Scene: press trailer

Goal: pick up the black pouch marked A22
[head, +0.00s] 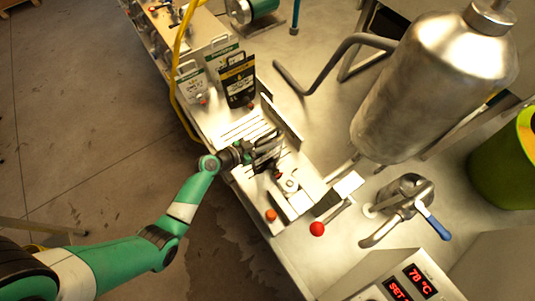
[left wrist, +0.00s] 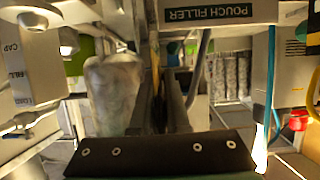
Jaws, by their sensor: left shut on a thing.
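My left gripper (head: 268,148) is over the slotted metal plate of the press trailer in the head view. It is shut on a thin, dark, flat thing that looks like a pouch, seen edge-on between the dark fingers (left wrist: 160,112) in the left wrist view; no mark on it can be read. A black pouch (head: 238,83) with a yellow top band stands upright in the rack behind the gripper, apart from it. Its mark is too small to read. My right gripper is not in view.
White pouches (head: 191,84) stand beside the black pouch. A yellow hose (head: 176,75) runs along the left edge. A red knob (head: 317,229) and steel tap (head: 400,205) lie front right. A large steel tank (head: 420,90) stands right. A pouch filler (left wrist: 222,14) shows in the wrist view.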

